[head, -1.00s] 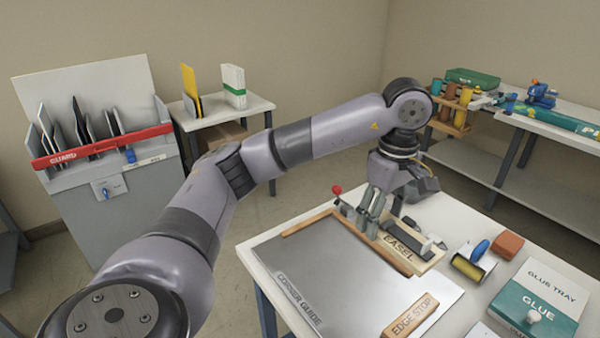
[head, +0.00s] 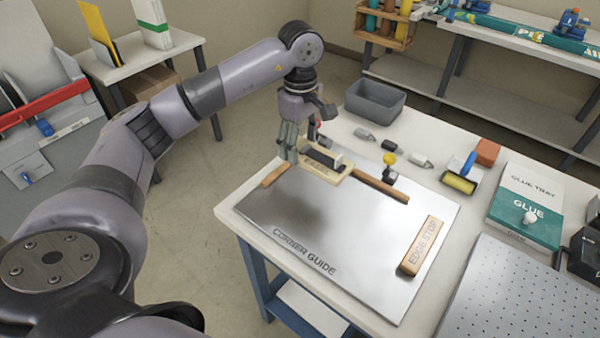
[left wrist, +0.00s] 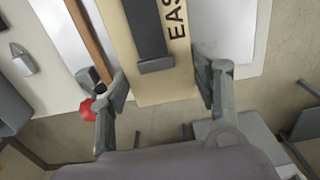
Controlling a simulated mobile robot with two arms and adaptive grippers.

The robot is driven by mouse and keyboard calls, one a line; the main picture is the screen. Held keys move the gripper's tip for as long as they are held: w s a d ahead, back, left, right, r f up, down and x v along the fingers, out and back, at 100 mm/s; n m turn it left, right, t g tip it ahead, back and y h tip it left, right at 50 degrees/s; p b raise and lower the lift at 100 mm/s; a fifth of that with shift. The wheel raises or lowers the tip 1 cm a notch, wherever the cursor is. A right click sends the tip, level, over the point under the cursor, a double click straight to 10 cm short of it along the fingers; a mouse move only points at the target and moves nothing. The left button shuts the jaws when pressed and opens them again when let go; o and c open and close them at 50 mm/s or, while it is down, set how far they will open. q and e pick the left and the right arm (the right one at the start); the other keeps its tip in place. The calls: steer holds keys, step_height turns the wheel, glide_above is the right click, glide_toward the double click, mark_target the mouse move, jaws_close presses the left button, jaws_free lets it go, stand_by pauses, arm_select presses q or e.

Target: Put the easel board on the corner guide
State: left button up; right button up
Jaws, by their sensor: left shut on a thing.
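The easel board (head: 336,176), a pale wooden board with a dark bar and the word EASEL, is held by my left gripper (head: 300,148). In the left wrist view the board (left wrist: 150,88) sits between the two fingers, which press its sides. It is over the back edge of the corner guide (head: 325,235), a shiny metal plate on the white table, and covers part of its rear wooden rail (head: 380,190). It looks a little above the plate; contact cannot be told. My right gripper is not in view.
A wooden edge stop (head: 420,247) lies on the plate's right side. Behind are a grey bin (head: 375,103), small clips and a yellow knob (head: 389,159). The plate's middle is clear.

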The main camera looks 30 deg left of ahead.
arm_select(q)
glide_above(300, 182)
step_height(300, 182, down, 5)
steer(key=shift+r, duration=0.1)
steer(key=shift+f+p, duration=0.3)
steer(key=shift+f, duration=0.2)
step_height(300, 182, down, 4)
steer(key=shift+p, duration=0.3)
steer(key=o, duration=0.7)
steer(key=shift+f, duration=0.15)
steer(key=o, duration=0.5)
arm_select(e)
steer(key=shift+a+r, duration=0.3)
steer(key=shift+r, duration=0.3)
